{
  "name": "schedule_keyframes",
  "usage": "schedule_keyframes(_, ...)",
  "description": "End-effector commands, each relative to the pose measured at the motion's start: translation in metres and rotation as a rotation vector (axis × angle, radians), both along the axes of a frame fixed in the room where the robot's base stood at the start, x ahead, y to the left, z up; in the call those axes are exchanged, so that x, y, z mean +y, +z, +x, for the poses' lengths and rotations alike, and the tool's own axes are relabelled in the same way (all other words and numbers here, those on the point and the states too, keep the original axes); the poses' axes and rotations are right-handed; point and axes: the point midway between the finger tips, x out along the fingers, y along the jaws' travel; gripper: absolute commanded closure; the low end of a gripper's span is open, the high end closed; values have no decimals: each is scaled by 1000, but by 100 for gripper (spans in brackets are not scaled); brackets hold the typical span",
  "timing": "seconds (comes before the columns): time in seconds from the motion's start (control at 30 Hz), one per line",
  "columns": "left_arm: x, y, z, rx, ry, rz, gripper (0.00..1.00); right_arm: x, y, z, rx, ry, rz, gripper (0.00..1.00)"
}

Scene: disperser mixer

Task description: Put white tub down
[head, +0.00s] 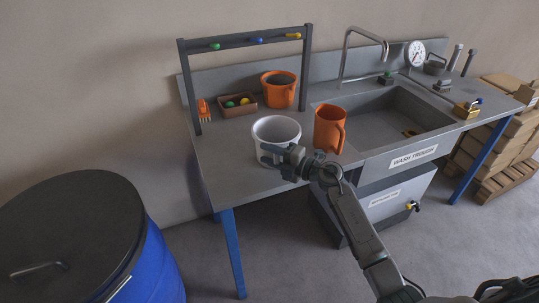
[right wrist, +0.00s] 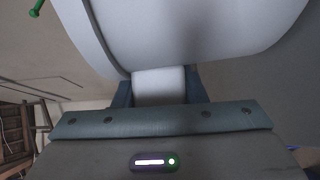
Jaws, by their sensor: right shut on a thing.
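The white tub (head: 277,130) is at the front left part of the grey bench (head: 235,178), upright with its open top showing. My right gripper (head: 270,152) is at the near side of the tub and shut on it. The right wrist view shows the tub (right wrist: 190,35) close up, with a white piece of it between the fingers (right wrist: 158,88). Whether the tub's base touches the bench top is hard to tell. My left gripper is in neither view.
An orange jug (head: 329,130) stands close right of the tub. Behind are an orange bucket (head: 279,90), a small brown tray (head: 237,105) and an orange scoop (head: 204,110) under a dark rack (head: 182,75). A sink (head: 385,115) lies right. A blue drum (head: 155,265) stands front left.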

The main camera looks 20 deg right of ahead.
Motion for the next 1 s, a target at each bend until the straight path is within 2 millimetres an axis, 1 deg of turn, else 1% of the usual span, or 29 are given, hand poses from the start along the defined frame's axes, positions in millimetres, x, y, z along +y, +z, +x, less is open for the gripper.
schedule_keyframes(0.23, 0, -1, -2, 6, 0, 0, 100, 0, -4, 0, 0, 0, 0, 100)
schedule_keyframes(0.27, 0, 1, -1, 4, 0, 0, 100, 0, -3, 0, 0, 0, 0, 57)
schedule_keyframes(0.33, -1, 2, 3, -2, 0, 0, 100, 0, -3, 0, 0, 0, 0, 43)
schedule_keyframes(0.37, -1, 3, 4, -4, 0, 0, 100, 0, -3, 0, 0, 0, 0, 41)
schedule_keyframes(0.73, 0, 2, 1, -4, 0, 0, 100, -1, 1, -1, 0, 0, -1, 41)
schedule_keyframes(0.8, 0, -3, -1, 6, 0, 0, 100, -8, -1, -9, 1, -1, -3, 41)
schedule_keyframes(0.83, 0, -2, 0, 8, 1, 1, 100, -11, -2, -12, 2, -1, -4, 41)
schedule_keyframes(0.9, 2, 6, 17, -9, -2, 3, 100, -20, -3, -23, 2, 0, -6, 41)
schedule_keyframes(1.0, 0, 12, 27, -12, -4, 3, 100, -34, -3, -40, 2, 0, -7, 41)
